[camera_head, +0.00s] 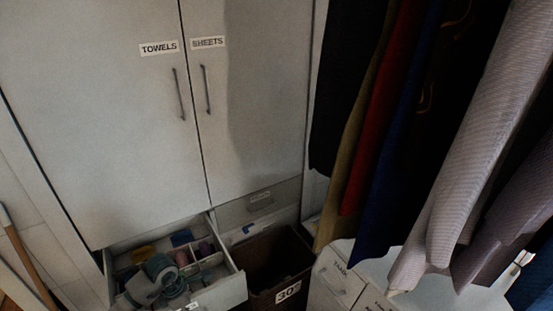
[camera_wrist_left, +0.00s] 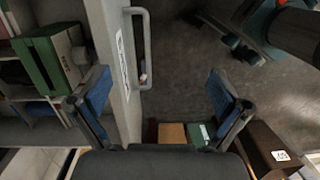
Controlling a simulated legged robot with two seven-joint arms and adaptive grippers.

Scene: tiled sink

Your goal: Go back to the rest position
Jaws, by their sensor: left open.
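My left gripper (camera_wrist_left: 159,80) is open in the left wrist view, its two blue-padded fingers wide apart with nothing held. A pale drawer front with a grey bar handle (camera_wrist_left: 147,50) shows beyond the fingers; the handle appears between them in the picture, apart from both pads. In the head view, grey and teal rounded parts cover some of the open drawer (camera_head: 232,286) at the lower left; they look like my arm, but the fingers cannot be made out there. My right gripper is in neither view.
Tall cabinet doors labelled TOWELS (camera_head: 100,110) and SHEETS (camera_head: 255,110) are shut. A dark bin (camera_head: 275,258) stands right of the drawer. Hanging clothes (camera_head: 440,130) fill the right side, above labelled pale containers (camera_head: 335,275). A green box (camera_wrist_left: 50,58) lies at left in the wrist view.

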